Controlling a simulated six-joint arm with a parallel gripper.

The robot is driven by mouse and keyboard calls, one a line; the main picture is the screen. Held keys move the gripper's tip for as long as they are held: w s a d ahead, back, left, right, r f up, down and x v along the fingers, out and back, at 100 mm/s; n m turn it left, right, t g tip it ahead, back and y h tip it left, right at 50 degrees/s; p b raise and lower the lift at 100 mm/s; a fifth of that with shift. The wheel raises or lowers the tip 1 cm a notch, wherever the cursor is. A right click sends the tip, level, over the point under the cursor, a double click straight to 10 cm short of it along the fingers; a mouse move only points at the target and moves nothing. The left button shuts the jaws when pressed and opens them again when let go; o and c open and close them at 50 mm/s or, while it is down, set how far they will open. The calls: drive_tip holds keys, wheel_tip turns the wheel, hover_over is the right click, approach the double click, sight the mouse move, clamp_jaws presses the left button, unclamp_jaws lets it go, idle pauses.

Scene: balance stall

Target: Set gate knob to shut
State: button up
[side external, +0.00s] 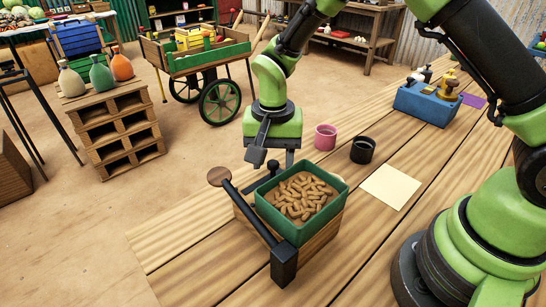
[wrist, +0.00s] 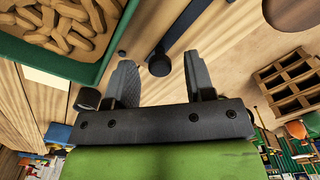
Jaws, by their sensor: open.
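A green tray (side external: 259,212) full of brown peanut-like pieces sits on a wooden box on the table. A small black knob (side external: 272,166) stands behind the tray's back edge; I take it for the gate knob. A dark round knob end (wrist: 159,64) also shows between my fingers in the wrist view. My gripper (side external: 270,158) points down, open, just above and behind the knob. In the wrist view my gripper (wrist: 160,78) has its fingers apart, with nothing held. I cannot tell whether the fingers touch the knob, or how far it is turned.
A long black bar (side external: 250,209) with a brown disc (side external: 219,176) at its raised end runs along the tray's left side to a black block (side external: 284,265). A pink cup (side external: 325,137), black cup (side external: 362,150) and cream sheet (side external: 390,187) lie to the right.

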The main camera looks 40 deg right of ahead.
drive_tip(key=shift+f, duration=0.2)
drive_tip(key=shift+c, duration=0.4)
clamp_jaws()
drive_tip(key=shift+a, duration=1.4)
drive_tip(key=shift+o, duration=0.4)
unclamp_jaws()
drive_tip(key=shift+r, duration=0.15)
wheel_tip(320, 180, up, 10)
